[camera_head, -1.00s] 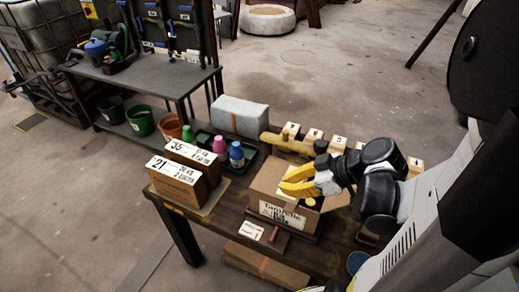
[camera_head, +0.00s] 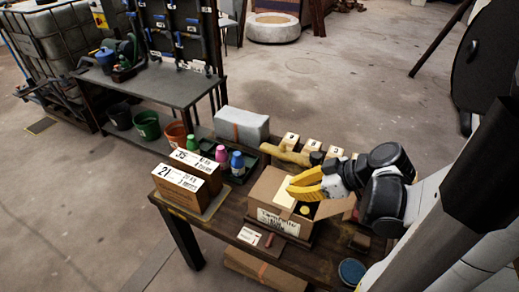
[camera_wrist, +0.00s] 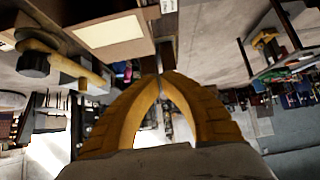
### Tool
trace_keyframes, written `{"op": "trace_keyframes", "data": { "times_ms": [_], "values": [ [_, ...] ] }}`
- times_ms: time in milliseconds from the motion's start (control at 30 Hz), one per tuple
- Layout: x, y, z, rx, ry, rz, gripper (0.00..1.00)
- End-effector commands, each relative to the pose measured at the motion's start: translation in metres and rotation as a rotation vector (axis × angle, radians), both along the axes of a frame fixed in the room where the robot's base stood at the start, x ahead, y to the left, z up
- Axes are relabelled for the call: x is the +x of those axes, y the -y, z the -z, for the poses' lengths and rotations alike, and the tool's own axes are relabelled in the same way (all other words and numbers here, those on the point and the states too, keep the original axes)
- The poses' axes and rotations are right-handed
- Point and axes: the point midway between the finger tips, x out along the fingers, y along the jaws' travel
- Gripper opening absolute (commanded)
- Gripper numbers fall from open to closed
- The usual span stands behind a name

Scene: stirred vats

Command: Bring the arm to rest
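My arm reaches in from the right in the head view. A small yellow-topped item (camera_head: 305,210) shows inside. The fingers hide part of the box opening.
Two numbered cartons (camera_head: 186,185) stand on the table's left side. A blue round lid (camera_head: 351,271) lies at the front right. Open floor lies behind.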

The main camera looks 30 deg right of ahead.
Motion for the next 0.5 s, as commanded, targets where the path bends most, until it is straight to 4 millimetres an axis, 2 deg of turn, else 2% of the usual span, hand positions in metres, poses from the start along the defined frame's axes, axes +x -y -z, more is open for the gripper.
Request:
{"op": "trace_keyframes", "data": {
  "times_ms": [300,500],
  "values": [
    [-0.043,0.032,0.02,0.001,-0.001,0.003,0.0],
    [-0.053,0.039,0.024,0.0,0.0,0.0,0.0]
  ]
}}
